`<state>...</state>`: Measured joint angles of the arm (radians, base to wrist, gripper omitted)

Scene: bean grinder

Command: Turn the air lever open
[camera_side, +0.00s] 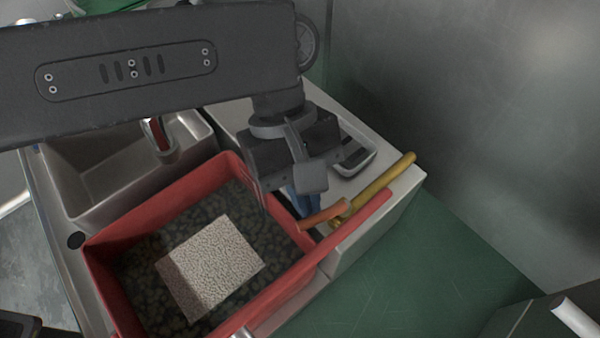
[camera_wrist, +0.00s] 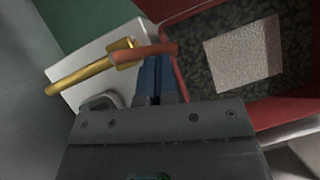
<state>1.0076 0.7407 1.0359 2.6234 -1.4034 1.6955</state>
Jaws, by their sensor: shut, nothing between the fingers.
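The air lever (camera_side: 322,216) is a short orange bar at the end of a yellow pipe (camera_side: 380,186), beside the red bin's right corner. In the wrist view the lever (camera_wrist: 146,53) runs sideways from the yellow pipe (camera_wrist: 85,73) towards the bin's rim. My gripper (camera_side: 307,208) has blue fingers pointing down beside the lever. In the wrist view my gripper (camera_wrist: 155,60) is shut and empty, its fingertips right at the lever's near edge. I cannot tell whether they touch it. In the side view, my gripper's body partly hides the fingers.
A red bin (camera_side: 110,275) holds dark pebbles and a pale speckled block (camera_side: 212,268). A metal basin (camera_side: 85,205) lies behind it at left. A small grey tray-like device (camera_side: 357,160) sits on the pale counter near the pipe. The green floor (camera_side: 440,275) at right is clear.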

